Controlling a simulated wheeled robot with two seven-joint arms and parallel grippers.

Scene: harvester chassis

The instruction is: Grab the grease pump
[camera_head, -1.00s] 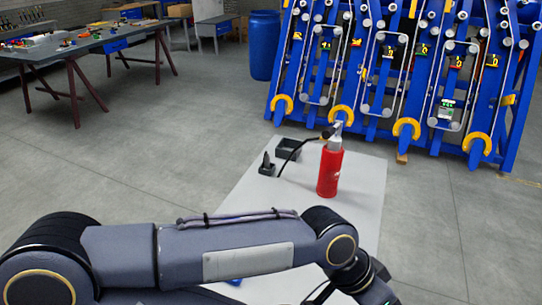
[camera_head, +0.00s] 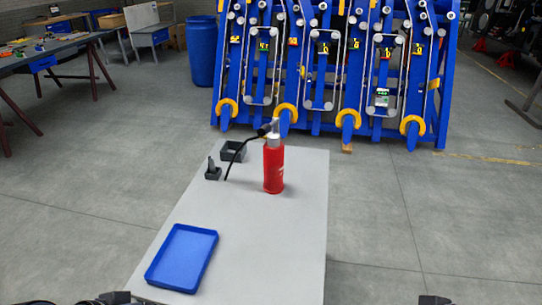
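The grease pump (camera_head: 274,168) is a red cylinder with a silver top and a black hose. It stands upright on the light grey table (camera_head: 262,240), toward the far end. Its hose bends left and down toward a small black holder (camera_head: 213,171). No gripper touches the pump. Only dark bits of my arms show at the bottom left and bottom right edges. I make out no gripper fingers there.
A blue tray (camera_head: 182,258) lies empty on the near left of the table. A black open box (camera_head: 234,152) sits at the far left corner. The blue chassis rack (camera_head: 330,75) stands behind the table. A blue barrel (camera_head: 201,52) is farther back. The table's right half is clear.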

